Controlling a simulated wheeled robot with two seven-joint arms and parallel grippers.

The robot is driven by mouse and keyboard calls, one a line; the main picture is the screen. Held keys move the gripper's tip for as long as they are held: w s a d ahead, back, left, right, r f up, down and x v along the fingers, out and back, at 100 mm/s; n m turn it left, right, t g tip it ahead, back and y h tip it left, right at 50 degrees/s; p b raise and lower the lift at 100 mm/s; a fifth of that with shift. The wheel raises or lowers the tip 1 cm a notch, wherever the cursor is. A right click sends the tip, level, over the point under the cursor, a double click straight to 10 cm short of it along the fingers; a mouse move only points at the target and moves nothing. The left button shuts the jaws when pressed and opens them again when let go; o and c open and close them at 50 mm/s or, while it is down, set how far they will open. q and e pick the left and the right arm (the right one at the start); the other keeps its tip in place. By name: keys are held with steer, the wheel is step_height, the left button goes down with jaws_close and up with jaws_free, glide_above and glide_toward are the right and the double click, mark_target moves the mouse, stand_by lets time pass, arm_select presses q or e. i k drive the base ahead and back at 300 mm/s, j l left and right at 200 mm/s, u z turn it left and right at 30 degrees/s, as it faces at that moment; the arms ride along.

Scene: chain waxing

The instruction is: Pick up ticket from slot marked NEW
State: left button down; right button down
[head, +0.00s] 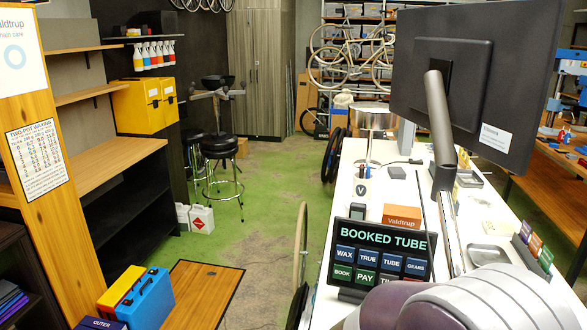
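No slot marked NEW can be read in the head view, and I cannot make out a ticket for certain. A small rack of upright coloured cards or dividers (533,250) stands at the right edge of the white counter (335,218); its lettering is too small to read. A dark panel (381,254) headed BOOKED TUBE stands near the counter's front, with tiles WAX, TRUE, TUBE, GEARS, BOOK, PAY and one partly covered. A rounded grey and purple part, apparently my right arm, covers the lower right. Neither gripper is in view.
A large monitor (478,75) on a grey post overhangs the counter. An orange Valdtrup box (402,216) sits behind the panel. A blue case (146,300) stands at lower left beside a low wooden top (203,292). Green floor (262,215) is open between shelves and counter.

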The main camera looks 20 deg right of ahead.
mark_target(455, 193)
steer(key=z, duration=1.7)
steer(key=i+l+z, duration=0.25)
steer(key=l, duration=0.25)
steer(key=l+z, duration=0.2)
steer(key=l, duration=0.3)
steer(key=i+l+z, duration=0.25)
steer(key=l, duration=0.15)
steer(key=i+l+z, duration=0.2)
steer(key=l, duration=0.2)
steer(key=i+l+z, duration=0.15)
steer(key=i, duration=0.35)
steer(key=i+l+z, duration=0.15)
steer(key=i+l, duration=0.15)
steer(key=i, duration=0.25)
steer(key=i+l+z, duration=0.15)
steer(key=i, duration=0.35)
steer(key=i+j+u, duration=0.15)
steer(key=i+u, duration=1.05)
steer(key=i+l+u, duration=0.15)
steer(key=i+u, duration=0.25)
steer(key=k, duration=0.1)
